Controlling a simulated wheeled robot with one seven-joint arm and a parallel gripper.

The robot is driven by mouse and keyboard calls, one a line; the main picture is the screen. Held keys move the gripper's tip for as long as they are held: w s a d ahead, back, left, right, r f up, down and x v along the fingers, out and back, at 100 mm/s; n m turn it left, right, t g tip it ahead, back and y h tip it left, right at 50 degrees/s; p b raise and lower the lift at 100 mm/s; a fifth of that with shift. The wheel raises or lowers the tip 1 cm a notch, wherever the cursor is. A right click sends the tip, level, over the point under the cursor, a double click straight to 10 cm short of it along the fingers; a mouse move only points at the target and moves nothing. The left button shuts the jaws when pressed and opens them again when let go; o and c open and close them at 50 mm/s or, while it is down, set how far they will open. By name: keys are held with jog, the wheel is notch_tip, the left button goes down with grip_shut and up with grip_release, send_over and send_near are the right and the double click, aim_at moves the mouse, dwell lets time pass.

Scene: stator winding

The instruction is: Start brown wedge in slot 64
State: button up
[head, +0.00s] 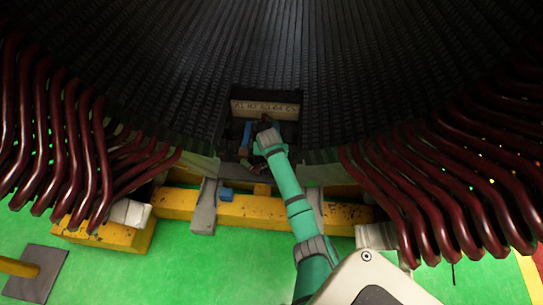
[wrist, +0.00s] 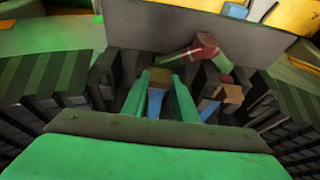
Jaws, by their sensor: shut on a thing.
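My gripper (wrist: 160,82) shows in the wrist view with its two green fingers shut on a small piece. I take the piece for the brown wedge (wrist: 159,75); its brown end shows between the fingertips, with a blue part beneath it. In the head view my gripper (head: 266,138) is low in the bore, in front of a pale strip of slot labels (head: 265,108). The labels are too small to read surely, so I cannot tell which is slot 64. The fingers and arm hide whether the wedge touches a slot.
A brown-and-blue block (wrist: 232,93) and a red-and-green piece (wrist: 203,48) lie beside the fingers in the wrist view. Dark red coil ends (head: 60,130) curve out at the left and others (head: 445,180) at the right. A yellow beam (head: 250,210) crosses in front.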

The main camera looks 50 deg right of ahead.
jog(key=shift+w+d, duration=0.35)
jog(key=shift+w, duration=0.05)
jog(key=shift+s+d, duration=0.1)
jog(key=shift+d, duration=0.1)
jog(key=o, duration=1.1)
jog(key=shift+f, duration=0.1)
jog(key=shift+o, duration=0.2)
jog(key=shift+a, duration=0.15)
jog(key=v, duration=1)
jog(key=shift+r, duration=0.45)
